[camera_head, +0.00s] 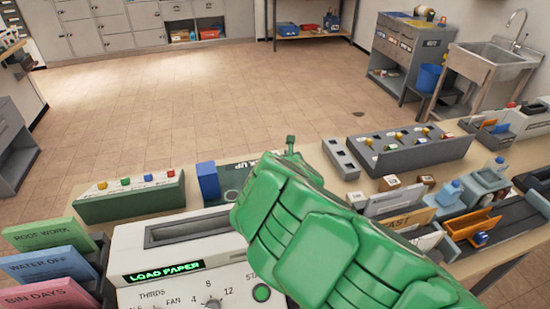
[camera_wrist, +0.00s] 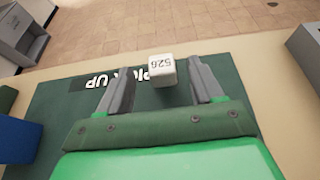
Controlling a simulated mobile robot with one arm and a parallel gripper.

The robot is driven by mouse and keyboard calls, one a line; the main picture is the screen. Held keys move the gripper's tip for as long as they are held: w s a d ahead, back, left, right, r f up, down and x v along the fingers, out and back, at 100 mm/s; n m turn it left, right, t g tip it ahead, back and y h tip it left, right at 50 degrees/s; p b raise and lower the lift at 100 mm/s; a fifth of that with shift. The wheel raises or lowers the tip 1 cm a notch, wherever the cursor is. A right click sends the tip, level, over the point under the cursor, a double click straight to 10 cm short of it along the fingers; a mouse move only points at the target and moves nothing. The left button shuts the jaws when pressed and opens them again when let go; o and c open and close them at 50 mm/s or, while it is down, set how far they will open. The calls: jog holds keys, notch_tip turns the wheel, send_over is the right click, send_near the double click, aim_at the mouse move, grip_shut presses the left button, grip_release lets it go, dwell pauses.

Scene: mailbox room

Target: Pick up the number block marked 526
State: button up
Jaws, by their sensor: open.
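The number block marked 526 (camera_wrist: 162,71) is a small white cube in the wrist view, its number upside down to me. It is on or just above a dark green mat (camera_wrist: 60,110) that bears the words "PICK UP". My gripper (camera_wrist: 160,82) is open, its two grey fingers to the left and right of the block. The block sits near the fingertips with a gap on both sides, and neither finger visibly touches it. In the head view my green arm covers the block, and part of the mat (camera_head: 232,180) shows beside it.
A blue block (camera_head: 208,181) stands at the mat's left edge. A white machine reading "LOAD PAPER" (camera_head: 135,240) is in front. A grey holder with coloured knobs (camera_head: 440,150) and other small white blocks (camera_head: 389,183) are to the right. Floor beyond the counter is clear.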

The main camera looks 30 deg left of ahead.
jog(key=shift+x, duration=1.15)
jog(key=c, duration=1.1)
jog(key=shift+c, duration=0.2)
